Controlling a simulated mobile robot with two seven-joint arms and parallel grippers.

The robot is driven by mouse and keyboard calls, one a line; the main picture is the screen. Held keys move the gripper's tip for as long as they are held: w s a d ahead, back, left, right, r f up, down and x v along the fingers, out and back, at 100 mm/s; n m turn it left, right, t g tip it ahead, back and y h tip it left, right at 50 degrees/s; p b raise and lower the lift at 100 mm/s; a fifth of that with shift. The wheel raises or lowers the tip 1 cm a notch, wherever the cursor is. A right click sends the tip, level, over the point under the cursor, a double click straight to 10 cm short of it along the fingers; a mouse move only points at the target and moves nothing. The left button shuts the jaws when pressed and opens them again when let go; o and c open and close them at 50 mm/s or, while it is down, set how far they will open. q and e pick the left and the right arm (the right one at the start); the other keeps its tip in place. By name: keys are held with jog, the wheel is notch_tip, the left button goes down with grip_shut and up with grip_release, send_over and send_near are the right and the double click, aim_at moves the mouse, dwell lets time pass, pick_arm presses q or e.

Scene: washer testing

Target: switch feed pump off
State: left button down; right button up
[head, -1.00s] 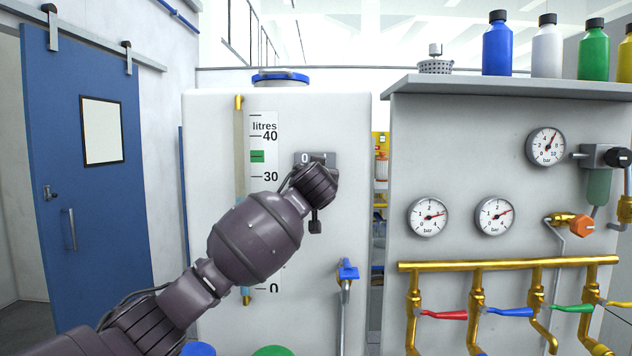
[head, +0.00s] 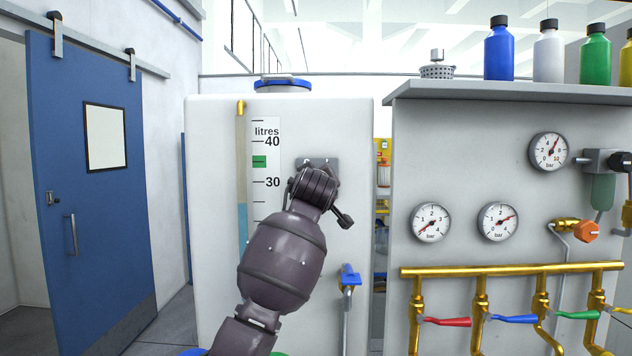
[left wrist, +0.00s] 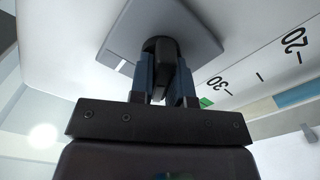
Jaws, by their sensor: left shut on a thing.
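The feed pump switch is a grey plate (head: 322,163) on the white tank's front, right of the litre scale. My left gripper (head: 312,187) is at it and covers most of the plate and the knob in the head view. In the left wrist view, the two blue-grey fingers (left wrist: 166,78) are shut on the black switch knob (left wrist: 160,48), which stands out from the grey plate (left wrist: 150,25). The marks on the plate are hidden now. My right gripper is not in view.
The white tank (head: 215,135) has a litre scale (head: 266,165) and a blue-handled tap (head: 349,275) at lower right. The panel to the right carries gauges (head: 431,222), brass pipework (head: 510,270) and coloured valve handles. A shelf (head: 510,88) with bottles tops it.

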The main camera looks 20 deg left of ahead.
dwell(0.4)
pick_arm(q)
jog(key=c, duration=1.1)
grip_release()
jog(key=v, duration=1)
jog(key=shift+s+b, duration=0.3)
jog(key=shift+s, duration=0.1)
